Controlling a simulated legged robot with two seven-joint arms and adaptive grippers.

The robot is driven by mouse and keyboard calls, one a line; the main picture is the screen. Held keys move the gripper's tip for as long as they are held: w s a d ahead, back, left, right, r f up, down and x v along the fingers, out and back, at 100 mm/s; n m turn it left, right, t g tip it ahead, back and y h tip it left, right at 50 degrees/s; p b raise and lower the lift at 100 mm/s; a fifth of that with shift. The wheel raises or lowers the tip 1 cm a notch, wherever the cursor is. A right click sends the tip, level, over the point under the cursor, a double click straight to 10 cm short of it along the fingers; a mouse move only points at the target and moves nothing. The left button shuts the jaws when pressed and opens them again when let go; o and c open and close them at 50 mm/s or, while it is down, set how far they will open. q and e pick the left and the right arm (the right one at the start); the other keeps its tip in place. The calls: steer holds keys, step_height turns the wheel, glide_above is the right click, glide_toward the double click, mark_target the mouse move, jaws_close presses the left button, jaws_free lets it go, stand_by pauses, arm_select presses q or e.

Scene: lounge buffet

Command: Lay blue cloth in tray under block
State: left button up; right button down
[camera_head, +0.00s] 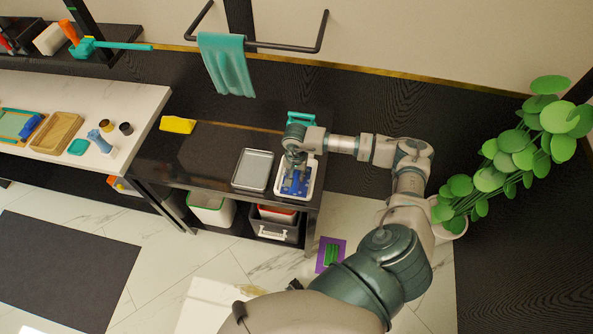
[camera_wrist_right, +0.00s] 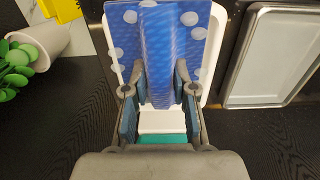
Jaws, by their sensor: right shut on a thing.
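My right gripper (camera_head: 295,160) is shut on a blue cloth (camera_head: 294,184) over a white tray (camera_head: 308,191) at the right end of the dark counter. In the right wrist view, my right gripper (camera_wrist_right: 160,92) pinches a raised fold of the blue cloth (camera_wrist_right: 206,30), which has pale spots. The cloth spreads over much of the white tray (camera_wrist_right: 162,121); I cannot tell how much of it touches the tray floor. A teal item (camera_head: 301,118) sits behind the tray, partly hidden by my arm. I cannot tell which thing is the block. My left gripper is out of view.
A grey tray (camera_head: 253,170) lies left of the white tray. A yellow item (camera_head: 178,124) is at the counter's left. A teal towel (camera_head: 226,64) hangs from a wall rail. A potted plant (camera_head: 500,165) stands at right. Bins (camera_head: 277,227) sit below.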

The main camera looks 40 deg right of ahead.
mark_target(296, 171)
steer(key=w, duration=0.1)
steer(key=d, duration=0.1)
steer(key=w+d, duration=0.1)
steer(key=shift+w+d+f, duration=0.15)
steer(key=shift+w+f, duration=0.1)
steer(key=shift+w, duration=0.1)
steer(key=shift+f+p, duration=0.4)
steer(key=shift+f, duration=1.3)
steer(key=c, duration=0.9)
jaws_free()
steer(key=shift+c, duration=0.2)
steer(key=shift+r, duration=0.1)
step_height(296, 171, up, 12)
steer(key=shift+f+b, duration=0.1)
steer(key=shift+b, duration=0.55)
